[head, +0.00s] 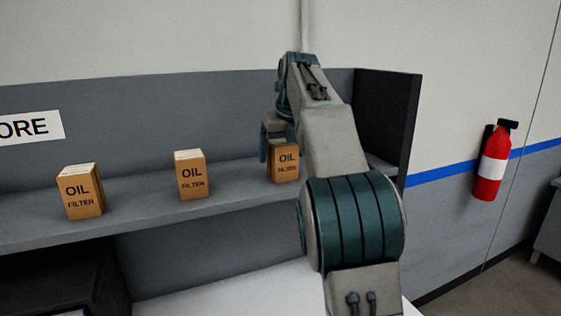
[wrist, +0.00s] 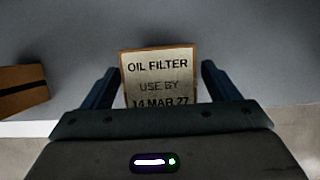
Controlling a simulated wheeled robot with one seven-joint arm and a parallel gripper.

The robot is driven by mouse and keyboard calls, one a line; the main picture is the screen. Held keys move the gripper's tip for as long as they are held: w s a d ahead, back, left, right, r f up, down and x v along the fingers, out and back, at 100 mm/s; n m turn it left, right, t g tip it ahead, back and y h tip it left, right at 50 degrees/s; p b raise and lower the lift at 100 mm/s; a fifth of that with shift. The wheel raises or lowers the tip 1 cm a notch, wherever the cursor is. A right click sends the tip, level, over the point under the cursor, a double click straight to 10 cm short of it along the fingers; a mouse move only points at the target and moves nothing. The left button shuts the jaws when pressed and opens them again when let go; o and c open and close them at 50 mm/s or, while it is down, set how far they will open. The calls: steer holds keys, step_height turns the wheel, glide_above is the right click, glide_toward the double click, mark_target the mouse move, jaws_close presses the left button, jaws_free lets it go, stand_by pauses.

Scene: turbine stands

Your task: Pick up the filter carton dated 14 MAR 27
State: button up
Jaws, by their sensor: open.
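In the wrist view, a carton (wrist: 158,72) has a pale top label reading OIL FILTER, USE BY 14 MAR 27. My gripper (wrist: 158,80) is open, with one dark finger on each side of this carton and a visible gap to each. In the head view, the right-hand filter carton (head: 285,163) stands upright on the shelf under my gripper, partly hidden by my arm. Two more OIL FILTER cartons stand to its left, the middle one (head: 191,175) and the left one (head: 81,191). I cannot read their dates.
The cartons stand on a grey shelf (head: 140,207) with a back panel and a dark right end wall (head: 388,115). Another carton (wrist: 20,88) shows at the left of the wrist view. A red fire extinguisher (head: 491,165) hangs on the wall at right. Shelf room between cartons is clear.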

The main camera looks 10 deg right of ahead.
steer(key=shift+x, duration=1.2)
steer(key=c, duration=1.3)
steer(key=shift+r, duration=0.25)
